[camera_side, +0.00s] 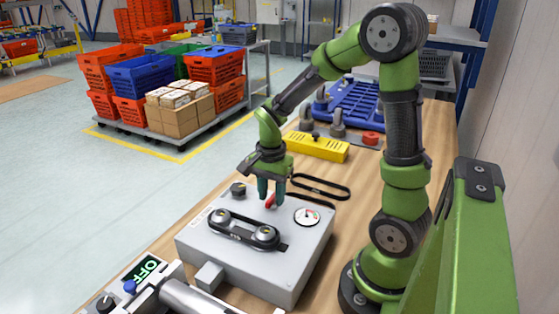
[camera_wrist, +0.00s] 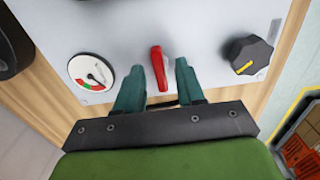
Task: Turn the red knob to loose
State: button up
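The red knob (camera_wrist: 157,62) is a narrow raised handle on the top of a grey box (camera_side: 215,249). In the wrist view it points nearly straight up the picture, with a slight tilt. In the side view a part of the red knob (camera_side: 270,202) shows below my fingers. My gripper (camera_wrist: 159,76) is open, with its two teal fingers apart on either side of the knob and gaps visible on both sides. In the side view my gripper (camera_side: 271,193) points down just over the box. I cannot tell how far down the fingers reach beside the knob.
A black knob (camera_wrist: 248,56) with a yellow mark and a round gauge (camera_wrist: 91,72) flank the red knob. A black belt runs over two pulleys (camera_side: 243,231) on the box. A loose belt (camera_side: 319,187) and yellow block (camera_side: 317,147) lie behind. A display (camera_side: 146,269) reads OFF.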

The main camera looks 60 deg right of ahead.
jog(key=shift+f, duration=0.1)
grip_shut()
dwell(0.4)
jog(key=n, duration=0.4)
jog(key=shift+n, duration=0.3)
jog(key=n, duration=0.9)
jog(key=shift+n, duration=2.2)
